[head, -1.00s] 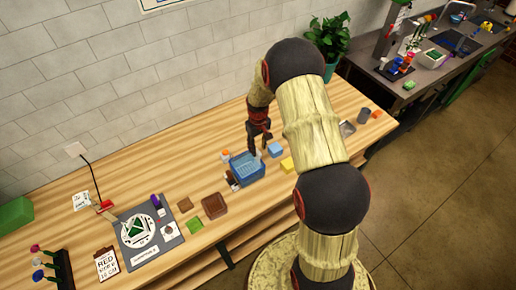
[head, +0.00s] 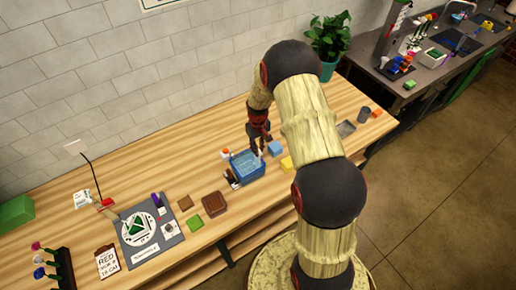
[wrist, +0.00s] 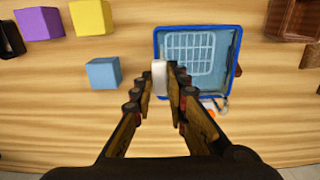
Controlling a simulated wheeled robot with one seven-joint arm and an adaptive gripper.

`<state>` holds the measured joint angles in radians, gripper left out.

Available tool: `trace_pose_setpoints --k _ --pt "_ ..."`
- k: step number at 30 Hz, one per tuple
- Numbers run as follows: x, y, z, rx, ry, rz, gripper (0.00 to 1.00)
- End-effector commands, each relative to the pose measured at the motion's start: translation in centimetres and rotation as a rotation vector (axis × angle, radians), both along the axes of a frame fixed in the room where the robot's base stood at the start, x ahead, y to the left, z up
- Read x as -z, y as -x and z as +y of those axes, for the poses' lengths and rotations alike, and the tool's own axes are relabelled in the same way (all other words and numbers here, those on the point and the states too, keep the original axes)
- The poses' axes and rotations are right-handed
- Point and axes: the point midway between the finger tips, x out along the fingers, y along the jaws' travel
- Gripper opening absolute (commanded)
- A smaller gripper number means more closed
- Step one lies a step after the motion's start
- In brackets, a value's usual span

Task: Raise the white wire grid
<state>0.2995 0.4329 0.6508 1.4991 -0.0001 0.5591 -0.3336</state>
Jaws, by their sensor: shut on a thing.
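The white wire grid (wrist: 188,53) lies inside the blue bin (wrist: 157,50), looking pale blue in the wrist view; I cannot tell its height above the floor of the bin. My gripper (head: 259,150) is at the bin's right rim in the head view. In the wrist view, its fingers are shut on a white upright tab (wrist: 159,76) at the bin's left edge. The tab looks like the grid's handle; where it joins the grid is not clear. The blue bin (head: 250,175) stands on the wooden table.
A light blue block (head: 275,148) and a yellow block (head: 287,162) stand close to the bin. A purple block (wrist: 40,23) shows in the wrist view. A brown box (head: 214,204) and a grey board (head: 165,240) are to the left.

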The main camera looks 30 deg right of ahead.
Motion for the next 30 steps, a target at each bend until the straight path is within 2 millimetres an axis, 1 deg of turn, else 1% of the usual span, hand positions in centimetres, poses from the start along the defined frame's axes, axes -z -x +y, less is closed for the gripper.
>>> trace_pose_setpoints --k 3,19,21,23,27,30 --pt "0.0 0.0 0.0 0.000 0.000 -0.001 0.00" --pt "0.0 0.0 0.0 0.000 0.000 -0.001 0.00" --pt "-0.2 -0.1 0.0 0.000 0.001 -0.002 0.00" --pt "-1.0 -0.2 0.0 0.000 0.001 -0.004 0.00" --pt "-4.3 -0.3 -0.1 0.000 0.002 -0.007 0.00" --pt "-6.3 -0.2 -0.1 0.000 0.002 -0.006 0.00"
